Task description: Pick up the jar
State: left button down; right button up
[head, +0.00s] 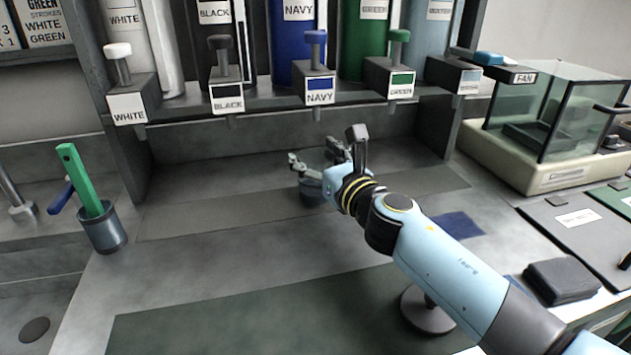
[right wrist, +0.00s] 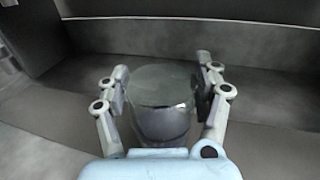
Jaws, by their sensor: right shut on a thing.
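The jar (right wrist: 162,90) is a clear, see-through vessel standing between the fingers in the right wrist view. Dark contents or a dark lower part (right wrist: 163,124) show in its lower half. My right gripper (right wrist: 161,92) is shut on the jar, with one finger pad against each side. In the head view the right gripper (head: 318,165) is over the grey counter below the navy dispenser. The jar (head: 312,190) is mostly hidden there by the gripper and arm. Whether its base touches the counter is hard to tell. My left gripper is not in view.
Dispensers labelled white (head: 127,108), black (head: 227,97), navy (head: 319,89) and green (head: 401,84) overhang the counter. A cup (head: 105,232) with a green tool stands left. A glass-walled box (head: 560,110) and a dark folded cloth (head: 561,281) are at right. The front-left counter is clear.

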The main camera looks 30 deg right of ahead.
jog(key=c, duration=0.5)
jog(key=shift+o, duration=0.2)
jog(key=s+a+r, duration=0.1)
jog(key=s+a, duration=0.1)
jog(key=s, duration=0.6)
jog(key=s+a+r, duration=0.2)
jog(key=s, duration=0.7)
jog(key=shift+a+r, duration=0.2)
jog(key=shift+a, duration=0.1)
